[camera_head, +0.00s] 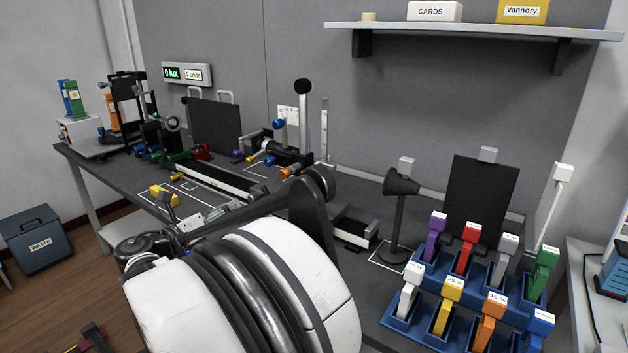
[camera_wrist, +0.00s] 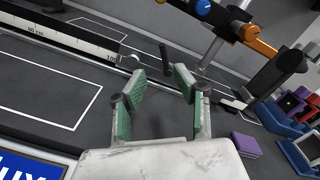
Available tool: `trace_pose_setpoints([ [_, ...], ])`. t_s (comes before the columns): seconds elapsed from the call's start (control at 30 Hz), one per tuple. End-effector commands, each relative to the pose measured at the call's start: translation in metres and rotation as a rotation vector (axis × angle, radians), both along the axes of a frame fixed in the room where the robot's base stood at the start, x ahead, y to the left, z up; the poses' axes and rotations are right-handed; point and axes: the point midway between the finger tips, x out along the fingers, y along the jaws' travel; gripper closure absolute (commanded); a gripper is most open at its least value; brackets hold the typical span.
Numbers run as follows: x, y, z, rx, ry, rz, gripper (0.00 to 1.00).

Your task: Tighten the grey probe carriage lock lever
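In the wrist view my gripper (camera_wrist: 160,82) is open, with its two green-padded fingers apart and nothing between the pads. A short dark grey rod (camera_wrist: 165,56) shows just beyond the gap between the fingertips; it may be the probe carriage lock lever, but I cannot be sure. A small silver knob (camera_wrist: 130,61) is just left of it, by the end of the scaled rail (camera_wrist: 62,37). The rail also shows in the head view (camera_head: 222,180). There my arm covers the foreground, and I cannot make out the grey lever.
An orange lever (camera_wrist: 258,41) and a blue knob (camera_wrist: 204,6) lie beyond the gripper on the right. A black lamp-like stand (camera_head: 400,215) and a blue rack (camera_head: 430,282) of coloured blocks occupy the bench's right side. A purple block (camera_wrist: 246,145) is right of my gripper.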

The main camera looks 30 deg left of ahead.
Motion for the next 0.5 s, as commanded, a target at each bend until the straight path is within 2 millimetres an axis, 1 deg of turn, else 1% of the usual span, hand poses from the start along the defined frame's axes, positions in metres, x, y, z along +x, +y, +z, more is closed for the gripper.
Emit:
trace_pose_setpoints([
  [0.03, -0.009, 0.006, 0.0, -0.025, -0.005, -0.007, 0.71],
  [0.1, -0.015, 0.009, 0.0, -0.047, -0.008, -0.017, 0.71],
  [0.2, -0.013, 0.009, -0.001, -0.058, -0.01, -0.024, 0.71],
  [0.27, -0.007, 0.008, -0.002, -0.058, -0.01, -0.024, 0.71],
  [0.37, 0.007, 0.006, -0.003, -0.057, -0.01, -0.027, 0.71],
  [0.5, 0.033, 0.003, -0.003, -0.056, -0.009, -0.026, 0.71],
])
